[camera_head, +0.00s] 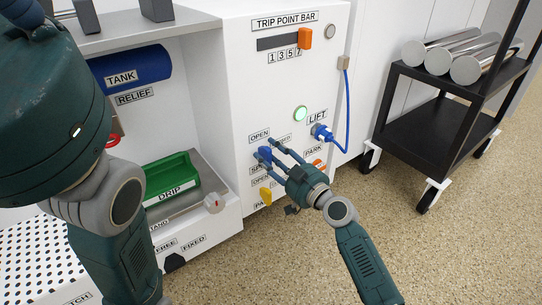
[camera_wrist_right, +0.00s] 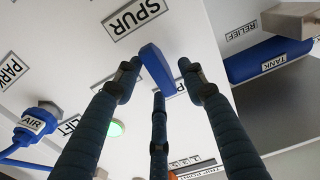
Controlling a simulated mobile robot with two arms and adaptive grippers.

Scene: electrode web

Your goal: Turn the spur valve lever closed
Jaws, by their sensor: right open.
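The spur valve lever (camera_head: 264,155) is a small blue bar on the white panel, between the OPEN label above and the partly covered SPUR label below. In the right wrist view the blue lever (camera_wrist_right: 154,66) stands out from the panel beside the SPUR label (camera_wrist_right: 138,17). My right gripper (camera_head: 268,147) is open at the lever, its fingers pointing at the panel. In the wrist view its fingertips (camera_wrist_right: 159,78) are spread around the lever; I cannot tell whether any finger touches it. The closed-side label is partly hidden behind the fingers. My left gripper is out of view.
A yellow lever (camera_head: 266,195) sits below on the same panel. A blue LIFT connector (camera_head: 320,132) with a cable is to the right. A green DRIP tray (camera_head: 170,176) is to the left. A black cart (camera_head: 437,120) with metal rolls stands right; the floor before it is clear.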

